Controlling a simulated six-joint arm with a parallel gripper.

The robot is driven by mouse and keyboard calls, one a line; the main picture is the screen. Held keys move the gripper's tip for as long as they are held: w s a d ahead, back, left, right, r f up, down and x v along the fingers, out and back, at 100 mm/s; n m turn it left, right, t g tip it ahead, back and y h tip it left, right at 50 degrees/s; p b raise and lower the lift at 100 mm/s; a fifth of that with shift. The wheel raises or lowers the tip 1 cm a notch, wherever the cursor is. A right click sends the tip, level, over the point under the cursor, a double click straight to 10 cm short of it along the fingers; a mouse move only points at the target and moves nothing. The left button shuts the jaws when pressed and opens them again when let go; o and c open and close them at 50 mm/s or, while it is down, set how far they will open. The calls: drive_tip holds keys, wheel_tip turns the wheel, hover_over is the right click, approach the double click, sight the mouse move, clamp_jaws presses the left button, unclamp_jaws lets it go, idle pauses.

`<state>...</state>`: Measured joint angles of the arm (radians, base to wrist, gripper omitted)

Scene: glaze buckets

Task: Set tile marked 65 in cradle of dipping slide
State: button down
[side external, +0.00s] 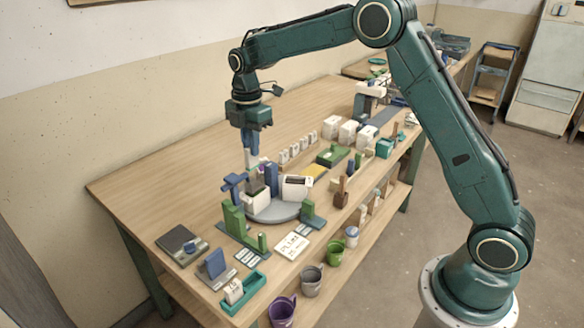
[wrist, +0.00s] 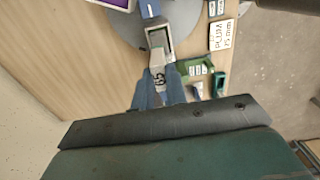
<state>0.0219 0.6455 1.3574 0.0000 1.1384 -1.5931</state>
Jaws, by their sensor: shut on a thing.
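My gripper (wrist: 157,88) is shut on a pale tile marked 65 (wrist: 158,77); the tile stands between the blue fingers. In the side view my gripper (side external: 250,156) points straight down above a round grey platform (side external: 284,211). The held tile is too small to make out clearly there. A pale open-topped box (wrist: 159,42) lies just beyond the tile in the wrist view, and a blue upright part (wrist: 150,8) stands behind it. I cannot tell for sure which part is the cradle of the dipping slide, or whether the tile touches the box.
A green stepped stand (side external: 234,220) stands in front of the platform. A sign reading PLUM 75 mm (wrist: 222,35) lies to the right in the wrist view. The table's far left is clear.

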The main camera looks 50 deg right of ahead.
sight(253, 168)
drive_tip(key=shift+f, duration=2.05)
drive_tip(key=c, duration=1.3)
unclamp_jaws()
drive_tip(key=shift+c, duration=0.2)
drive_tip(key=shift+r, duration=3.5)
